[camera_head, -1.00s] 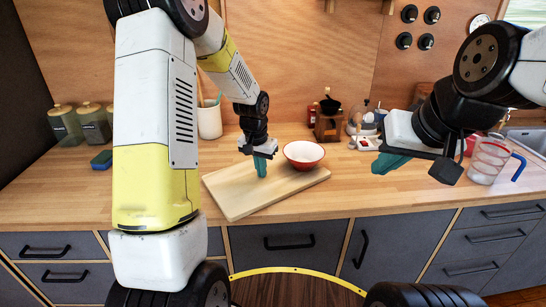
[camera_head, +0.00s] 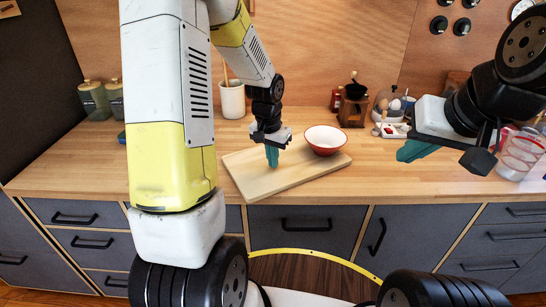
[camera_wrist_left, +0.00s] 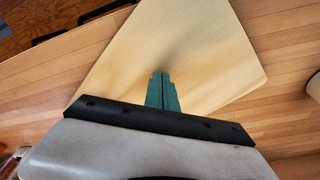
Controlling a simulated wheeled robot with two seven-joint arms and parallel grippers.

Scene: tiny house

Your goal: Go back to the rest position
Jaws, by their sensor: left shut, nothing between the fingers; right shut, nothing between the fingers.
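My left gripper (camera_head: 272,156) is shut and empty, pointing down over the light wooden cutting board (camera_head: 262,184). In the left wrist view its green fingers (camera_wrist_left: 161,92) are together above the board (camera_wrist_left: 190,45); whether the tips touch it I cannot tell. My right gripper (camera_head: 412,151) is shut and empty, over the right part of the counter, its green fingers pointing left.
A utensil crock (camera_head: 232,99), a coffee grinder (camera_head: 353,105), an egg holder (camera_head: 390,112) and a measuring cup (camera_head: 520,155) stand on the wooden counter (camera_head: 75,165). Drawers (camera_head: 290,225) lie below its front edge.

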